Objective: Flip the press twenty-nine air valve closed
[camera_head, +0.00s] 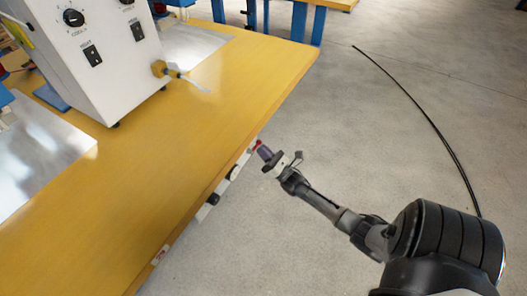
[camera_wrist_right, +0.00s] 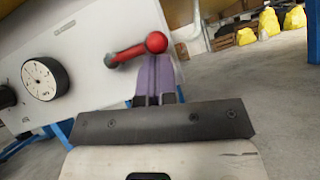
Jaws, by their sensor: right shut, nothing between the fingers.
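The air valve's red lever (camera_wrist_right: 130,51) ends in a red ball (camera_wrist_right: 156,42) and sticks out from a pale panel (camera_wrist_right: 85,40). In the wrist view it lies nearly level, tilted up slightly to the right. In the head view the red of the lever (camera_head: 257,143) shows small at the table's front edge. My right gripper (camera_head: 264,151) is shut and empty, its purple fingers (camera_wrist_right: 153,78) right at the ball end of the lever. I cannot tell whether they touch it. My left gripper is out of view.
A round gauge (camera_wrist_right: 45,78) sits on the panel left of the lever. The yellow table (camera_head: 150,160) overhangs the panel and carries a white control box (camera_head: 90,60). A black hose (camera_head: 430,120) lies on the open grey floor to the right.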

